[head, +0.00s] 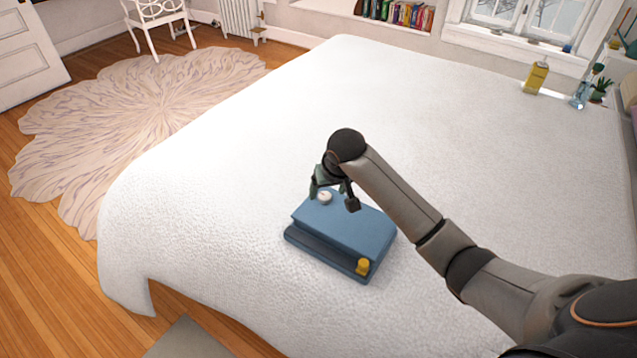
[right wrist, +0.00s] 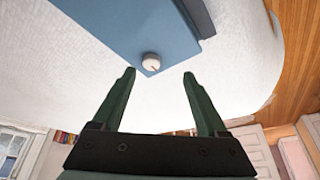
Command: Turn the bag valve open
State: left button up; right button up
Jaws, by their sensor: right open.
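A blue, box-shaped bag (head: 345,222) lies on the white bed. A small round white valve knob (head: 325,197) sits on its top near the far left corner. The knob also shows in the right wrist view (right wrist: 151,62), with a small reddish mark on its face. My right gripper (head: 334,198) is open and empty, just above that corner of the bag. In the right wrist view its two green fingers (right wrist: 159,73) point toward the knob, which appears between and just beyond the tips. I see no contact with it. My left gripper is not in view.
The white bed (head: 220,170) is clear around the bag. A yellow bottle (head: 536,77) and a clear bottle (head: 581,92) stand far off at the back right.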

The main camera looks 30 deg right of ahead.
aim_at(325, 196)
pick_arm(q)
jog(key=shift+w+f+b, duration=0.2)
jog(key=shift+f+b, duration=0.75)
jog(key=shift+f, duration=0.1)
pick_arm(e)
jog(key=shift+m, duration=0.3)
jog(key=w+f, duration=0.2)
jog(key=f, duration=0.1)
jog(key=w+d+f, duration=0.1)
jog(key=w+f, duration=0.1)
jog(key=w+d+f, duration=0.1)
jog(key=w+f, duration=0.1)
jog(key=f, duration=0.1)
jog(key=shift+w+d+f, duration=0.15)
jog(key=shift+d+f, duration=0.1)
jog(key=shift+f, duration=0.1)
grip_shut()
